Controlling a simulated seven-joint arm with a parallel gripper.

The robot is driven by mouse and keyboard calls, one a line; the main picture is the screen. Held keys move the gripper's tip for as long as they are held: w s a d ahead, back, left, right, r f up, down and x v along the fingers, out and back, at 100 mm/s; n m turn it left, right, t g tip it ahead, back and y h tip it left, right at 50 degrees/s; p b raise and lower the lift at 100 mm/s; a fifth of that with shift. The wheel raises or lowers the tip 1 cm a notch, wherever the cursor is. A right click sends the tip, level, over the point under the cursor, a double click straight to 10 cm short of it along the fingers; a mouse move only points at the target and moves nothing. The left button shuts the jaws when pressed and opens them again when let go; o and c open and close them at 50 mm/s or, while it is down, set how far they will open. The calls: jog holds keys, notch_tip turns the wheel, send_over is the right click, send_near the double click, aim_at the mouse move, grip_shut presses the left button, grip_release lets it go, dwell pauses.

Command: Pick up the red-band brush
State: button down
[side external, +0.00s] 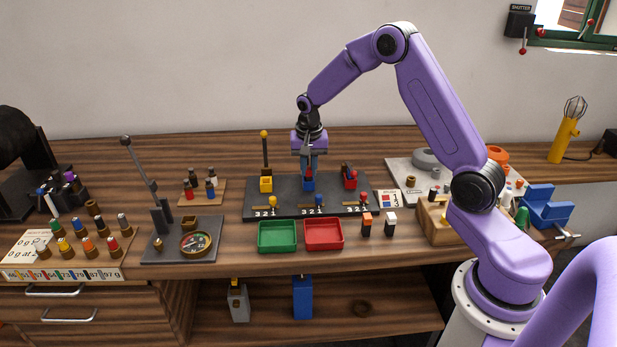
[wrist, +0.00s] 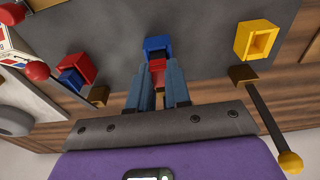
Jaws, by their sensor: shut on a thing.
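My gripper (side external: 308,170) points straight down over the blue holder (side external: 308,185) in the middle of the dark plate. In the wrist view, the fingers of my gripper (wrist: 157,92) are shut on a red piece, which I take for the red-band brush (wrist: 157,72). The brush is at the mouth of the blue holder (wrist: 158,43). I cannot tell whether it is still inside. The fingers hide most of it in the side view.
A yellow holder (side external: 266,184) with an upright lever stands left of my gripper. A red holder (side external: 350,180) stands right, with a blue piece (wrist: 72,79) in it. Green (side external: 277,249) and red (side external: 324,246) trays lie in front, with orange-topped (side external: 366,220) and white-topped (side external: 391,218) blocks beside them.

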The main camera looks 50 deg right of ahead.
aim_at(308, 168)
jog(key=shift+r, duration=0.45)
notch_tip(308, 168, up, 2)
jog(key=shift+r, duration=0.1)
jog(key=s+a+r, duration=0.3)
jog(key=s+r, duration=0.7)
jog(key=s, duration=0.3)
jog(key=shift+s, duration=0.35)
